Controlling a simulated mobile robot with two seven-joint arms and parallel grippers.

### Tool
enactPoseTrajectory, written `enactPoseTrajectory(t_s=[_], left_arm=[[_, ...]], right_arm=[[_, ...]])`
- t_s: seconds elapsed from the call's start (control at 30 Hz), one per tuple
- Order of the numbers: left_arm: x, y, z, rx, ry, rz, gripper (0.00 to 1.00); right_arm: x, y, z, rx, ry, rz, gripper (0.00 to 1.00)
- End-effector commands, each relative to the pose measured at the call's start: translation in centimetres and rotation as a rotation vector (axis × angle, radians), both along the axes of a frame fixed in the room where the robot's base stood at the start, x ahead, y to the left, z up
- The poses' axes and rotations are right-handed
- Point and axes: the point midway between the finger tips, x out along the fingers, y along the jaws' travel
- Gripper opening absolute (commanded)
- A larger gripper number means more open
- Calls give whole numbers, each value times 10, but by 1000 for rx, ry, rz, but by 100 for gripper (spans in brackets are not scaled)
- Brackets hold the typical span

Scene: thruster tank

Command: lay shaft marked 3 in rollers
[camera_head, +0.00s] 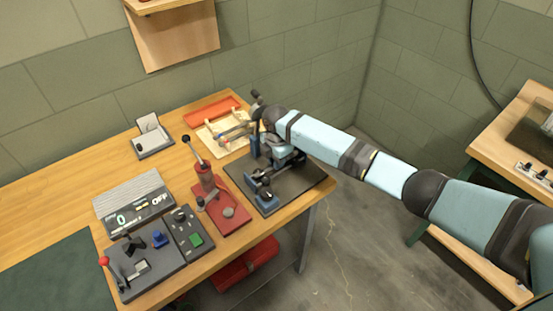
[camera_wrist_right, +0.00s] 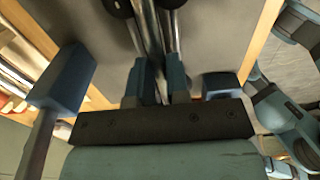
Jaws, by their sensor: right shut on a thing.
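My right gripper (camera_wrist_right: 160,68) is shut on a grey metal shaft (camera_wrist_right: 156,35), seen between its two blue-grey fingers in the right wrist view. I cannot read any number on the shaft. In the head view my right arm reaches over the dark plate (camera_head: 301,187), and its wrist hides most of the gripper and shaft. A blue roller stand (camera_head: 266,196) with dark rollers is at the plate's near side. Other blue parts stand beside my wrist, partly covered. I cannot tell whether the shaft touches the rollers. My left gripper is not in view.
A cream rack (camera_head: 213,138) with rods and an orange tray (camera_head: 212,110) lie behind, left of my wrist. A red press (camera_head: 207,186) stands close left of the plate. A grey readout unit (camera_head: 133,207) and control box (camera_head: 135,272) stand further left. The bench's right edge is near.

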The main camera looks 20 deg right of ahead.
Motion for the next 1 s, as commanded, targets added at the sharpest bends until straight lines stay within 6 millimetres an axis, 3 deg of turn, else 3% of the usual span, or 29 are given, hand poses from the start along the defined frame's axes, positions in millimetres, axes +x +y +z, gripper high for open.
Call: enactPoseTrajectory(t_s=[0.07,0.1,0.2,0.57,0.77,1.0], left_arm=[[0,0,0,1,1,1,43],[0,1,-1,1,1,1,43],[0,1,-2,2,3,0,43],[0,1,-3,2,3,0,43],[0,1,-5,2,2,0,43],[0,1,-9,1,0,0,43]], right_arm=[[0,0,0,0,-1,0,0],[0,0,1,0,-1,0,23],[0,0,1,0,-1,0,46],[0,0,5,0,-1,0,46],[1,-1,37,0,-4,0,46],[1,0,93,0,-4,1,46]])
